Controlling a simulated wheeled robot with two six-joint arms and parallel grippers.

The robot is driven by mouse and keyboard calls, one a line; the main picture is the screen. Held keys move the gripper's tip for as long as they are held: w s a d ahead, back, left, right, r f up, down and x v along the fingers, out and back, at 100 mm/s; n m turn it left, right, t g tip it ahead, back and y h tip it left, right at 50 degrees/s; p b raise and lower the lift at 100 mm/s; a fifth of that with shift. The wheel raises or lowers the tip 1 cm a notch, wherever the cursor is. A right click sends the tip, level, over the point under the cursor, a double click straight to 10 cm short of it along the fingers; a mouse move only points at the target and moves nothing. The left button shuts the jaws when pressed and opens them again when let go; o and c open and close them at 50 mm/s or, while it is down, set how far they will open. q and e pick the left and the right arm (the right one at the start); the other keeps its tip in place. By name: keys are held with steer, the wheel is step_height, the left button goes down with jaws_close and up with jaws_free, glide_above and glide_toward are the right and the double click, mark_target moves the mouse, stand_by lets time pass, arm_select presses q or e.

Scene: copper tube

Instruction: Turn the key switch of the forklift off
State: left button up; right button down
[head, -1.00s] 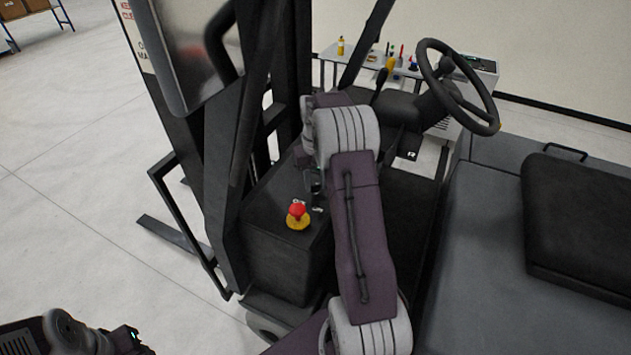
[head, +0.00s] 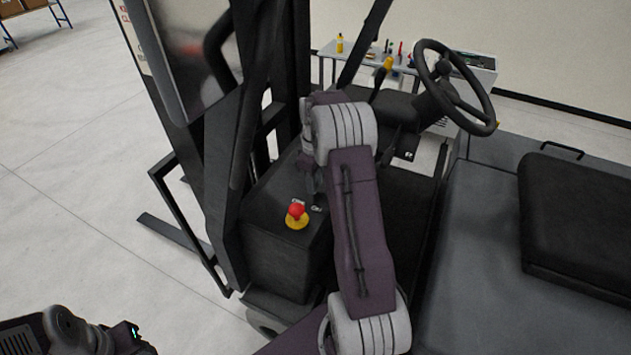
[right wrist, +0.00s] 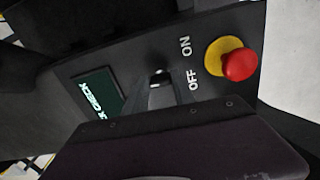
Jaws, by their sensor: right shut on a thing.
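The forklift's black control panel (head: 262,206) carries the key switch, which is mostly hidden by my right gripper (head: 316,190) in the head view. In the right wrist view the gripper (right wrist: 165,97) is shut at the switch spot, and a small pale part of the key switch (right wrist: 159,77) shows just beyond the fingers. The key itself is largely covered, so its angle cannot be read. The white ON label (right wrist: 186,47) and OFF label (right wrist: 193,80) lie to the right of the fingers. My left gripper (head: 135,338) is low at the left, away from the forklift; its jaws are unclear.
A red emergency button (head: 296,211) on a yellow base sits close to the gripper. A dark display (right wrist: 97,95) lies on the other side. The steering wheel (head: 452,88), mast (head: 220,180) and seat (head: 580,215) surround the panel. Open floor (head: 75,150) lies left.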

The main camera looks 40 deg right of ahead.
steer(key=shift+w+n, duration=0.1)
steer(key=shift+n, duration=0.3)
steer(key=c, duration=1.3)
jaws_free()
steer(key=shift+o, duration=1.3)
steer(key=shift+w+a, duration=0.15)
steer(key=shift+r, duration=0.2)
step_height(320, 180, up, 9)
steer(key=b, duration=0.2)
steer(key=shift+f, duration=0.2)
